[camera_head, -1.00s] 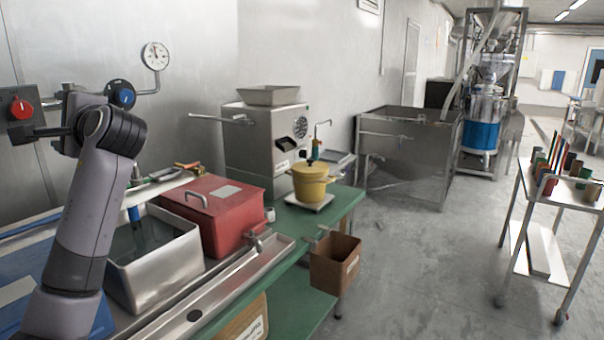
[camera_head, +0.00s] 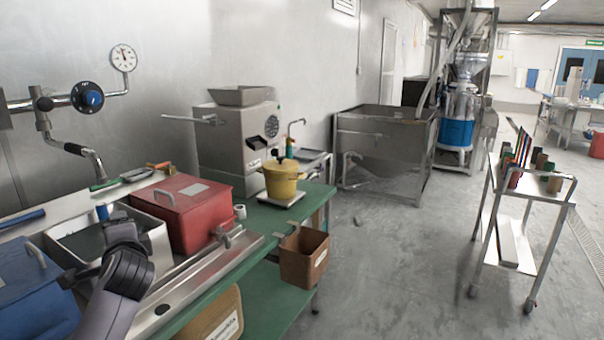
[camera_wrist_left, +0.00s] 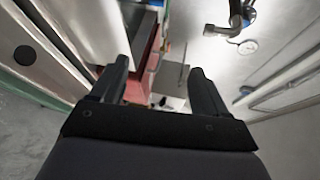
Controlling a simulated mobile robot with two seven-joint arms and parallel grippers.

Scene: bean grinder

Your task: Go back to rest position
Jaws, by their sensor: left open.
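My left arm shows at the lower left of the head view, in front of the steel sink basin. Its gripper fingers cannot be made out there. In the left wrist view my left gripper (camera_wrist_left: 160,85) is open, with two dark fingers apart and nothing between them. Behind the fingers the red box (camera_wrist_left: 150,58) and part of the wall with the gauge (camera_wrist_left: 248,46) show. My right gripper is in neither view.
A red lidded box (camera_head: 188,215), a steel grinder (camera_head: 235,140) and a yellow pot (camera_head: 281,180) stand on the green bench. A brown bin (camera_head: 303,258) hangs at its front edge. A trolley (camera_head: 520,190) stands right.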

